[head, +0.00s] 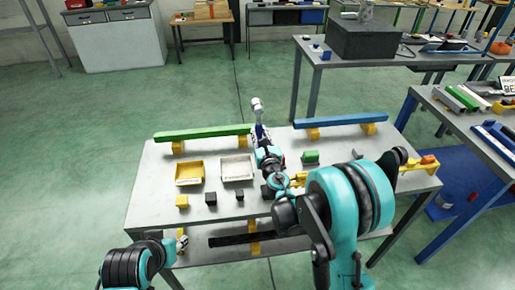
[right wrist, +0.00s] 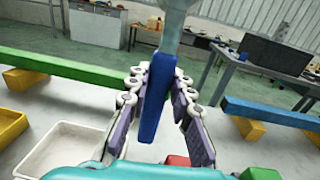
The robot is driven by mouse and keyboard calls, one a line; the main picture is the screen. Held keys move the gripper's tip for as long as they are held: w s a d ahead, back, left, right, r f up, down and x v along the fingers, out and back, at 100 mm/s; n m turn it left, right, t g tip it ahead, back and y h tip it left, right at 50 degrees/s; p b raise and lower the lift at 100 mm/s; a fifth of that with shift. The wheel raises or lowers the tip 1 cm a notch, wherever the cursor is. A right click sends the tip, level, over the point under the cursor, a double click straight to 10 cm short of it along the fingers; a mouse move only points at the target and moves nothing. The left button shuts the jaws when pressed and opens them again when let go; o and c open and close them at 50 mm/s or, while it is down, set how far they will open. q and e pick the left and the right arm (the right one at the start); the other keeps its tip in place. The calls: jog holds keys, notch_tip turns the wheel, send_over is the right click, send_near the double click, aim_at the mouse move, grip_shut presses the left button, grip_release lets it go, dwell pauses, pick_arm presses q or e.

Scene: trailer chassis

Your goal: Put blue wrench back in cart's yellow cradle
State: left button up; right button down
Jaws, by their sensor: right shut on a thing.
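The blue wrench (right wrist: 152,110) stands upright between the finger pads of my right gripper (right wrist: 158,98) in the right wrist view. Its pale head (head: 257,104) shows above the gripper in the head view. My right gripper (head: 262,138) is shut on its blue handle, between the green and blue beams at the table's far side. A yellow fitting (head: 416,163) sits at the table's right end, partly behind my right arm; I cannot tell whether it is the cradle. My left gripper (head: 182,241) is at the table's front left edge, its jaw state unclear.
The table (head: 150,205) carries a green beam (head: 203,132) and a blue beam (head: 340,120) on yellow blocks. A yellow tray (head: 190,173), a white tray (head: 237,168) and small blocks lie nearer. A blue-legged workbench (head: 440,110) stands at right.

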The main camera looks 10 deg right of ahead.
jog(key=shift+a+f+b, duration=0.2)
jog(key=shift+f+b, duration=0.15)
jog(key=shift+f, duration=0.4)
jog(key=shift+a+f+b, duration=0.15)
jog(key=shift+f+b, duration=0.2)
jog(key=shift+f, duration=0.45)
jog(key=shift+a+f+b, duration=0.2)
jog(key=shift+f+b, duration=0.15)
jog(key=shift+f, duration=0.4)
jog(key=shift+f, duration=0.15)
jog(key=c, duration=1.3)
grip_release()
jog(key=shift+c, duration=0.2)
